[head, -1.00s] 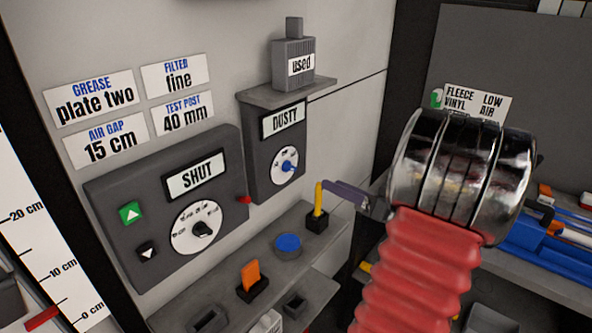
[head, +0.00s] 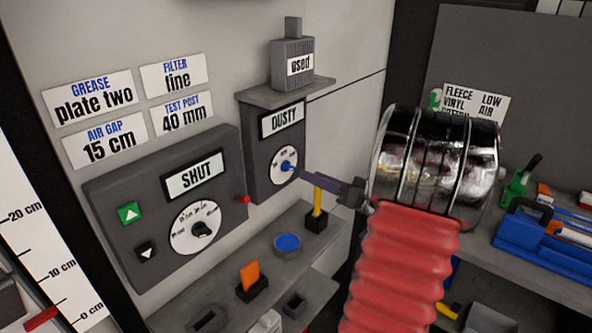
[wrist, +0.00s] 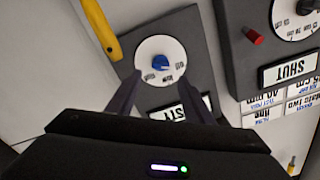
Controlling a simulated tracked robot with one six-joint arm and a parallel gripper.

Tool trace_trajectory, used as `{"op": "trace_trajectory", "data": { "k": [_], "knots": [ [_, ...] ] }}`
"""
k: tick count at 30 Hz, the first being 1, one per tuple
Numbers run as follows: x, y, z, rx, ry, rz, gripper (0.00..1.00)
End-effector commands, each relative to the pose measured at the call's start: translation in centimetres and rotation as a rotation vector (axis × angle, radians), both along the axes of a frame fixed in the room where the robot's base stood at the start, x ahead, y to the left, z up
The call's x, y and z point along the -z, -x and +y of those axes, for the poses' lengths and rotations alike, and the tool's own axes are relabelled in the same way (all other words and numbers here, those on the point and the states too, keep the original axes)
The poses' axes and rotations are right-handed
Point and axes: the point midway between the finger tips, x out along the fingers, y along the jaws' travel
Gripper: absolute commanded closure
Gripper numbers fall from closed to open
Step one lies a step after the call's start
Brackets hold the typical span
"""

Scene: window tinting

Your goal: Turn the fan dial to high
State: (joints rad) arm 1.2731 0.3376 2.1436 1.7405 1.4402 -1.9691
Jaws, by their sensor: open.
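The fan dial is a blue knob (head: 287,165) on a white round face, on the dark box labelled DUSTY (head: 282,120). In the wrist view the blue knob (wrist: 160,63) is beyond and between my two fingers, its markings too small to read surely. My gripper (head: 303,173) is open, its dark fingers pointing left toward the knob, with the tips close to it. In the wrist view my gripper (wrist: 165,85) shows its fingertips apart, with nothing between them, and the knob clear of both. Contact is not visible.
A larger dark box labelled SHUT (head: 195,175) with a black dial (head: 201,229) and a red knob (head: 245,199) is to the left. Below are a shelf with a yellow upright tool (head: 318,198), a blue-topped tin (head: 287,243) and an orange piece (head: 250,275).

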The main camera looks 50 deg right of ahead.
Motion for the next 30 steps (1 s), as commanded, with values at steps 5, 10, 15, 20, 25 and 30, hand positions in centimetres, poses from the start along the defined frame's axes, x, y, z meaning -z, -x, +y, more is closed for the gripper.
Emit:
{"op": "trace_trajectory", "data": {
  "k": [5, 10, 15, 20, 25, 30],
  "knots": [
    [0.0, -2.6, 0.3, -0.003, -0.001, 0.001, 0.53],
    [0.0, -4.9, 0.5, -0.004, 0.0, 0.0, 0.53],
    [0.0, -6.6, 0.6, -0.002, -0.001, 0.0, 0.53],
    [0.0, -7.3, 0.7, -0.001, 0.0, 0.0, 0.53],
    [0.0, -7.3, 0.7, -0.001, 0.0, 0.0, 0.53],
    [0.0, -7.3, 0.7, -0.001, 0.0, 0.0, 0.6]
  ]
}}
